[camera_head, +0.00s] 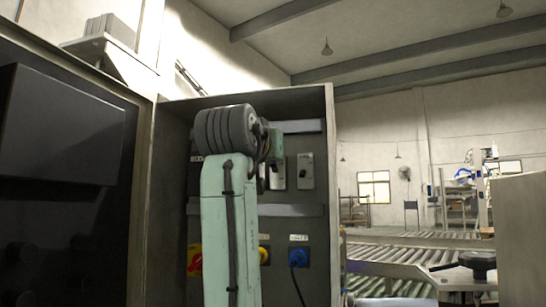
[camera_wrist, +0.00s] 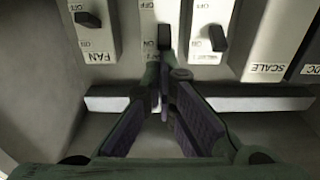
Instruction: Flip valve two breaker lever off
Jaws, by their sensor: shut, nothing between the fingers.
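In the wrist view a row of pale breakers with dark levers spans the top. The far-left one is the FAN breaker (camera_wrist: 97,45). I cannot read which is valve two. My gripper (camera_wrist: 166,78) is shut and empty, its tips just below the middle breaker's dark lever (camera_wrist: 164,37); contact is unclear. In the head view my arm hides most of the gripper, and light breakers (camera_head: 305,172) show behind it.
The SCALE breaker (camera_wrist: 272,45) is at the right. A pale rail (camera_wrist: 255,104) runs below the breakers. In the head view, the open metal cabinet (camera_head: 328,130) surrounds my arm. A blue plug (camera_head: 298,258) with a hanging cable and a red-and-yellow switch (camera_head: 194,262) sit lower.

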